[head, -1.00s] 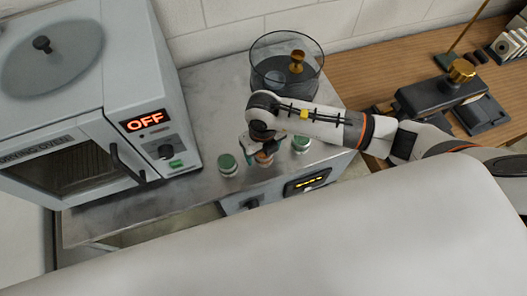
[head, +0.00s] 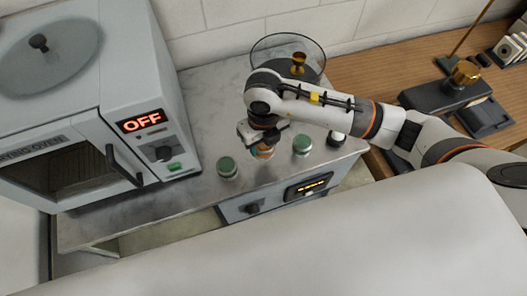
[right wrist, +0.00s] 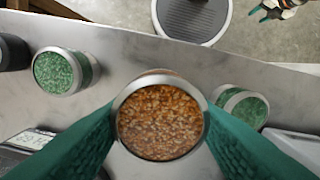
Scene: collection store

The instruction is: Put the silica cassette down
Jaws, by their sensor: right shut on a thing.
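My right gripper (right wrist: 160,130) is shut on a round silica cassette (right wrist: 160,122) with orange-brown granules and a pale rim. In the head view the orange cassette (head: 264,151) shows under my right gripper (head: 262,138), between two green cassettes, slightly behind the line between them. I cannot tell if its base touches the bench. The green cassettes (head: 227,168) (head: 301,145) stand apart from it on the marbled bench (head: 205,120). They also show in the right wrist view (right wrist: 62,72) (right wrist: 240,108). My left gripper (right wrist: 275,10) is cut off at that view's top right.
A drying oven (head: 150,120) reading OFF stands left. A dark jar (head: 336,138) stands right of the green cassettes. The bench is bare between oven and bowl. A display device (right wrist: 32,140) is lower left in the wrist view.

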